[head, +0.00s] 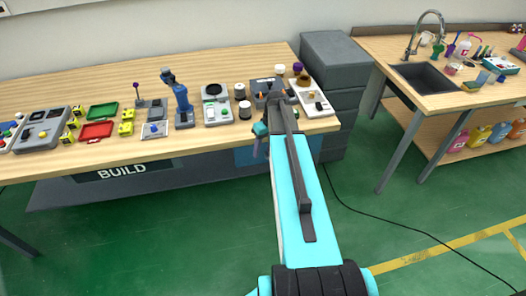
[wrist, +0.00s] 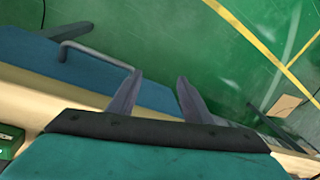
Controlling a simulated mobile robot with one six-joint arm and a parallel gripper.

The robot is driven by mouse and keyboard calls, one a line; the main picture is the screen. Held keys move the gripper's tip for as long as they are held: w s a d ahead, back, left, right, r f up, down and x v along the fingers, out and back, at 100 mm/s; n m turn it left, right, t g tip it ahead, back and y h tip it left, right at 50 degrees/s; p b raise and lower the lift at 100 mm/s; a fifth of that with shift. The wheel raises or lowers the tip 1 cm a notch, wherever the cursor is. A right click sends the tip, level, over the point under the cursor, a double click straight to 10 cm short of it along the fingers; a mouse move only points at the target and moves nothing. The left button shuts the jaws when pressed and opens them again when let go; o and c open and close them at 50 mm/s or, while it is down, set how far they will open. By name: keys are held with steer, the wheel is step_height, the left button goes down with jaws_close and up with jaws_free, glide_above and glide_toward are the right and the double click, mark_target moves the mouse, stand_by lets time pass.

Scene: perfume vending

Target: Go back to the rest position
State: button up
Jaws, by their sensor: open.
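My gripper (wrist: 156,92) shows in the wrist view as two grey fingers standing apart, with nothing between them. Behind the fingers lie the wooden table edge (wrist: 45,88), a blue panel (wrist: 30,52) with a grey bar handle, and green floor. In the head view my cyan arm reaches forward to the front edge of the workbench (head: 190,149), near its right end. The teal wrist end hangs at that edge.
Trays, small devices and a blue microscope-like tool (head: 182,105) stand along the bench. A grey drawer cabinet (head: 333,62) stands behind its right end. A sink table (head: 430,101) with several coloured bottles below is at the right. The green floor in front is open, with a black cable.

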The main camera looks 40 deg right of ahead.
steer(key=shift+a+f, duration=0.2)
stand_by(0.5)
steer(key=s+a+f+n+g+b, duration=0.2)
steer(key=s+a+f, duration=0.3)
steer(key=a+f, duration=0.55)
steer(key=s+a+f+n+g+b, duration=0.15)
steer(key=s+a+f, duration=0.25)
steer(key=a+f, duration=0.65)
steer(key=s+a+f+m+g+b, duration=0.1)
steer(key=s+a+f, duration=0.1)
steer(key=s, duration=0.5)
steer(key=s+a+f+m+g+h+b, duration=0.1)
steer(key=s+a+f, duration=0.2)
steer(key=s+f, duration=0.2)
steer(key=s+a+f+m+g+h+b, duration=0.1)
steer(key=s+a+f, duration=0.2)
steer(key=s, duration=0.8)
steer(key=shift+s+a+f+b, duration=0.2)
steer(key=shift+f+b, duration=0.2)
steer(key=shift+f, duration=0.35)
